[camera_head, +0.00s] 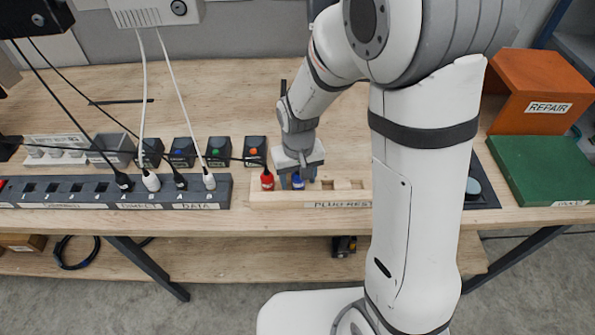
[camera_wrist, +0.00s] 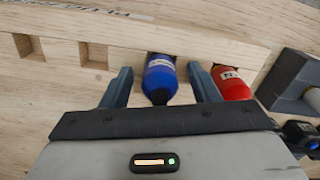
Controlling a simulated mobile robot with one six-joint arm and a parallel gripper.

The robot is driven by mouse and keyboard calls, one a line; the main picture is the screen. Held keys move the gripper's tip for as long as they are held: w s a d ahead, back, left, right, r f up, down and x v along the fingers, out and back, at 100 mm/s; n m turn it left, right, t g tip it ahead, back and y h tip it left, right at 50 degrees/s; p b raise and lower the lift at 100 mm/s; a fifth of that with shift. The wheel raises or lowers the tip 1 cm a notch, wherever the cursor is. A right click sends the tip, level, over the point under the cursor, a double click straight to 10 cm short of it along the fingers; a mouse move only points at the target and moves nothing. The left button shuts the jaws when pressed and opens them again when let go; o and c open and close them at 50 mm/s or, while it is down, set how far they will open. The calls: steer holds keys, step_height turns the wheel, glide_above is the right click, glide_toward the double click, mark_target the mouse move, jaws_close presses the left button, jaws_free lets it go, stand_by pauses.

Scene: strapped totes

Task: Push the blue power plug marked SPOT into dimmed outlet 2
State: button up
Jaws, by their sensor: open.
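The blue plug (camera_head: 298,182) stands in the wooden plug rest (camera_head: 352,198), beside the red plug. In the wrist view the blue plug (camera_wrist: 160,80) has a white label too small to read. My gripper (camera_head: 292,178) is down at the rest. In the wrist view my open gripper (camera_wrist: 163,88) has one finger on each side of the blue plug, with small gaps visible. The outlet strip (camera_head: 60,190) lies left of the rest. It has several dark openings at its left part, with small numbers hard to read; I cannot tell which outlet is dimmed.
A red plug (camera_head: 267,180) sits close to my gripper's finger in the rest; it also shows in the wrist view (camera_wrist: 231,84). Black and white cords run down to plugs (camera_head: 151,181) in the strip. Small boxes (camera_head: 219,150) stand behind it. An orange REPAIR bin (camera_head: 545,90) and green tray (camera_head: 545,165) are at right.

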mark_target(298, 173)
steer(key=shift+c, duration=0.2)
steer(key=c, duration=1.1)
steer(key=shift+r+p, duration=1.8)
steer(key=shift+r, duration=0.75)
steer(key=shift+s+f, duration=0.1)
